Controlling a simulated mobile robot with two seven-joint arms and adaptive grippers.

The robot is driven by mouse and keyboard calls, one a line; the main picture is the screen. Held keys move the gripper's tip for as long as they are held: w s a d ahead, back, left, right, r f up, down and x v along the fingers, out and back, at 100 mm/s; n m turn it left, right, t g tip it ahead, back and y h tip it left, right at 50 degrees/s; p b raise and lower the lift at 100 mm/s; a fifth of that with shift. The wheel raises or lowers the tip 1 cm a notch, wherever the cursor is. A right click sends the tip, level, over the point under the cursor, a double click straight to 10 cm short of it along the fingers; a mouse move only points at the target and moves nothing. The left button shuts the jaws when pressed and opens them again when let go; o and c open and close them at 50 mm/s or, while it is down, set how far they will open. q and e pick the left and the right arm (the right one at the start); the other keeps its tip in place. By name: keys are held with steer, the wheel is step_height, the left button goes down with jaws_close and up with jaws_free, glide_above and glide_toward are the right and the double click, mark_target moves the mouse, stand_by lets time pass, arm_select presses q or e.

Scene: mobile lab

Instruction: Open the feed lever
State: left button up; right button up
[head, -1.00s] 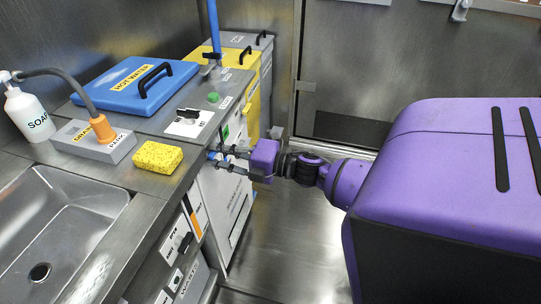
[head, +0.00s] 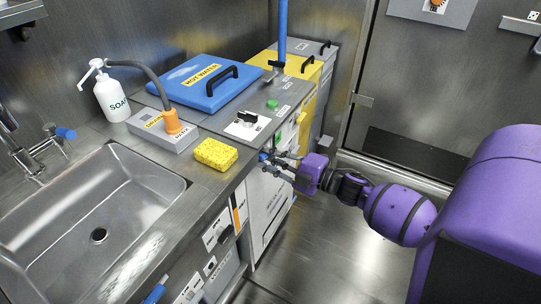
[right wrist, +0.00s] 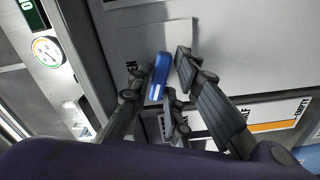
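A blue lever (right wrist: 159,76) sticks out from the grey cabinet front, beside a white label partly reading "EN". It also shows small in the head view (head: 263,157), at the counter's front edge. I cannot read whether it is marked as the feed lever. My right gripper (right wrist: 167,72) has one finger on each side of it; in the head view the gripper (head: 272,162) reaches it from the right. The fingers stand apart, with a small gap visible on the lever's right side. The left gripper is out of view.
A yellow sponge (head: 215,153), a drain block (head: 165,140) with an orange fitting and a soap bottle (head: 112,98) stand on the counter. A sink (head: 90,215) is at left. Another blue handle (head: 155,293) is low on the cabinet front. The floor (head: 325,245) is clear.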

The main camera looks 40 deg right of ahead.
steer(key=shift+o, duration=1.1)
steer(key=shift+f, duration=0.15)
steer(key=v, duration=1.2)
